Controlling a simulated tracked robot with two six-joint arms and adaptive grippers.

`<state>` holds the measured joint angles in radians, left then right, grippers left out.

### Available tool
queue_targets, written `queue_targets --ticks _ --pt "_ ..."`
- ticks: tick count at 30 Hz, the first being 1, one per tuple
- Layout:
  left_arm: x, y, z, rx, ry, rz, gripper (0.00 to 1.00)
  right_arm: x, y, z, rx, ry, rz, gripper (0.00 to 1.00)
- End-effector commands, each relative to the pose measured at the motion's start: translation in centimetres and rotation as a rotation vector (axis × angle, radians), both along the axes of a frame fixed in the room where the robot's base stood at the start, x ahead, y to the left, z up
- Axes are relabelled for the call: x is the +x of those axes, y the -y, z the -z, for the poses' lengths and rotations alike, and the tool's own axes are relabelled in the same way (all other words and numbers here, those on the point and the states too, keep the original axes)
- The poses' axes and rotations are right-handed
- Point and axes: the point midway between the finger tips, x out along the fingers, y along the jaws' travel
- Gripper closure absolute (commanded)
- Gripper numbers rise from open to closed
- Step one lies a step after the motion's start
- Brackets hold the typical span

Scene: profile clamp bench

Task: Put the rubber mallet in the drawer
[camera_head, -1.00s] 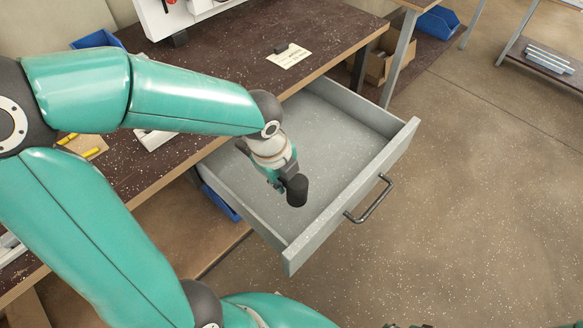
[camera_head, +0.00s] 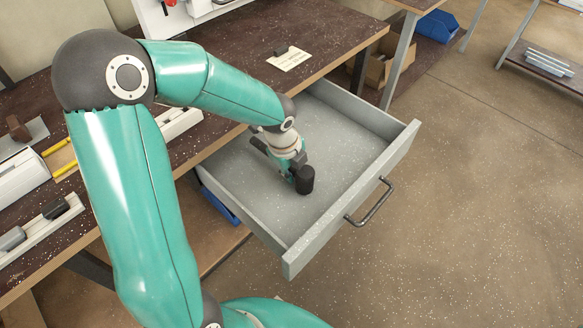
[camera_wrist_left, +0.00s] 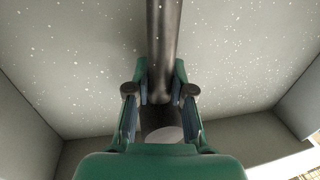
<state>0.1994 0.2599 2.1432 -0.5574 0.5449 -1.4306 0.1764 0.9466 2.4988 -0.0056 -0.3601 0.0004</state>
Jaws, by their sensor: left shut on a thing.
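The rubber mallet (camera_head: 304,180) shows its black head just below my left gripper (camera_head: 295,168) in the head view. The left gripper is shut on the mallet, inside the outline of the open grey drawer (camera_head: 320,232). In the left wrist view, the mallet's dark shaft (camera_wrist_left: 164,45) runs up from between the fingers (camera_wrist_left: 160,100), with the speckled drawer floor behind it. I cannot tell whether the mallet touches the floor. The rest of the drawer looks empty. My right gripper is not in view.
The drawer's front carries a dark bar handle (camera_head: 370,202). The brown workbench (camera_head: 225,50) lies behind it, with a white card (camera_head: 288,59) on top. Clamps and yellow-handled tools (camera_head: 60,157) lie at left. The floor at right is clear.

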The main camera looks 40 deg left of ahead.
Motion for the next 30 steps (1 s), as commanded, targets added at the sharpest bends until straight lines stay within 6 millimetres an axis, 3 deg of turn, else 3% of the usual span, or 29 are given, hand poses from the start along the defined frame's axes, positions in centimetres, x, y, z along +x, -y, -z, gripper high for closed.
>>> queue_targets --ticks 10,11,15,25,30 --pt "0.1 0.0 0.4 0.000 0.005 -0.001 1.00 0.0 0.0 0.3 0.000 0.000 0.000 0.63" --pt "0.1 0.0 0.3 0.001 0.004 0.000 0.75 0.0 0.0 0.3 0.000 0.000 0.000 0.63" --pt "0.0 0.0 0.3 0.000 0.004 -0.001 0.53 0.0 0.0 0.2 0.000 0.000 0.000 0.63" --pt "0.0 0.0 0.0 0.000 0.004 -0.001 0.53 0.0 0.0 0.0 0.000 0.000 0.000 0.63" --pt "-0.1 -0.1 -1.5 0.001 0.008 -0.003 0.53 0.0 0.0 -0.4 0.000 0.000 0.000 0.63"
